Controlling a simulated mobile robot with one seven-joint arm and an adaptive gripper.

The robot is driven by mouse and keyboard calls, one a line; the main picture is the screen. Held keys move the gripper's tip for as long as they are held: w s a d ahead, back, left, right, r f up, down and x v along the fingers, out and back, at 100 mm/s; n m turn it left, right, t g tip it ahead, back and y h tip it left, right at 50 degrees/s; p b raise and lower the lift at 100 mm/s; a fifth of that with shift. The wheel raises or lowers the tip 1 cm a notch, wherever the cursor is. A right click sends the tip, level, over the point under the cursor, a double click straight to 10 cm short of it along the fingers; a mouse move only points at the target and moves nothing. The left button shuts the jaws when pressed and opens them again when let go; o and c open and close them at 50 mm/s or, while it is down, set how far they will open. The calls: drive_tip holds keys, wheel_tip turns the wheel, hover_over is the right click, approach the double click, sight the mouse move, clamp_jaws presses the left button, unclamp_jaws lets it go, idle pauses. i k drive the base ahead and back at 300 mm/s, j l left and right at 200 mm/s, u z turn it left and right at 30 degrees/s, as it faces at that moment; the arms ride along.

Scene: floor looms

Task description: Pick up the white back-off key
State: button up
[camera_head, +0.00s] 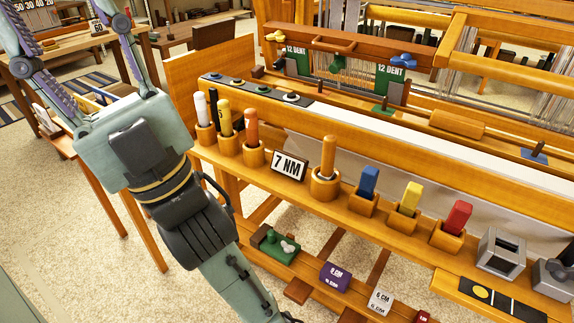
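A white upright peg (202,108), which fits the white back-off key, stands at the left end of the loom's front shelf. Its lower end is hidden in a round wooden holder (206,134). A black and yellow peg (225,118) and an orange peg (251,126) stand in similar holders just to its right. My gripper (62,22) is at the upper left, pointing up and away from the shelf. Its two fingers are spread apart and nothing shows between them, though the tips run to the top edge. The white peg is apart from my gripper, to the right of its palm.
A "7 NM" sign (289,166) stands right of the pegs. Farther along are a tan peg (328,157), blue (369,181), yellow (411,197) and red (458,217) blocks in holders, and a grey metal frame (500,251). Loom beams rise behind.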

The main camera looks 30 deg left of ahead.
sight(200, 99)
drive_tip(key=k+j+u, duration=0.1)
drive_tip(key=k+u, duration=0.35)
drive_tip(key=k+j+u, duration=0.15)
drive_tip(key=u, duration=0.35)
drive_tip(key=k, duration=0.1)
